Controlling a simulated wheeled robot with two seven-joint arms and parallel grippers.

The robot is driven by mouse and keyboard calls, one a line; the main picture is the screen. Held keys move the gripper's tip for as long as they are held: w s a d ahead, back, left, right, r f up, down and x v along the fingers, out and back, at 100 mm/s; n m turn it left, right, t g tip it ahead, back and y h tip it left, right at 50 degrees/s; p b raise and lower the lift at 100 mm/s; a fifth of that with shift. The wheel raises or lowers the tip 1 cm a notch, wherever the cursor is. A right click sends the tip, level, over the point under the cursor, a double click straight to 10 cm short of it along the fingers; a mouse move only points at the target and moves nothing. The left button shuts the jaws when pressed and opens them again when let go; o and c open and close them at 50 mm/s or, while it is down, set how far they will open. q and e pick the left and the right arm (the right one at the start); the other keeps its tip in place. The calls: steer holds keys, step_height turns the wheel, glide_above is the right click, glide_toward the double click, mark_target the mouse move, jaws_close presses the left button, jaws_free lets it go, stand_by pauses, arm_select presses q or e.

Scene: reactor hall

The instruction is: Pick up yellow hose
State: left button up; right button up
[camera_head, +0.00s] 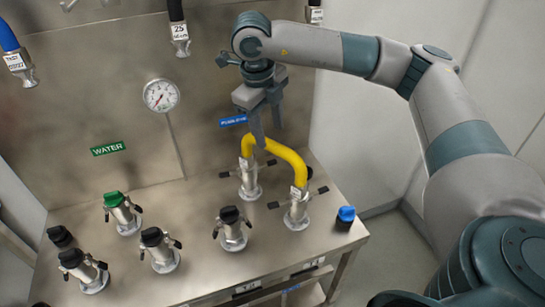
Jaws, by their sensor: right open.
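The yellow hose (286,153) is a short arched loop on the right side of the steel table. Its two ends sit on metal couplings, one at the back (249,182) and one nearer the front (297,212). My right gripper (267,132) comes in from the upper right and points down at the hose's back end. Its fingers are open, above and beside the top of the hose. I cannot tell whether they touch it. My left gripper is not in view.
Several capped couplings, such as the green-capped one (122,213) and a black-capped one (232,230), stand on the steel table (190,204). A pressure gauge (161,95) is on the back panel (110,110). Hose ends, including a blue one (10,38), hang above.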

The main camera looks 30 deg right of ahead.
mark_target(272, 145)
steer(key=f, duration=0.1)
steer(key=f+p, duration=0.1)
steer(key=f, duration=0.1)
steer(key=d+f+p, duration=0.1)
steer(key=f, duration=0.1)
steer(key=shift+w+f, duration=0.2)
steer(key=shift+d+f, duration=0.1)
steer(key=shift+f, duration=0.5)
steer(key=shift+w, duration=0.1)
steer(key=shift+w+d+f+p, duration=0.25)
steer(key=shift+f+p, duration=0.2)
steer(key=shift+p, duration=0.45)
steer(key=f, duration=0.1)
steer(key=p, duration=0.1)
steer(key=w+f+p, duration=0.1)
steer(key=shift+d+f, duration=0.3)
steer(key=shift+f, duration=0.05)
steer(key=shift+d+f, duration=0.1)
steer(key=shift+f, duration=0.6)
jaws_close()
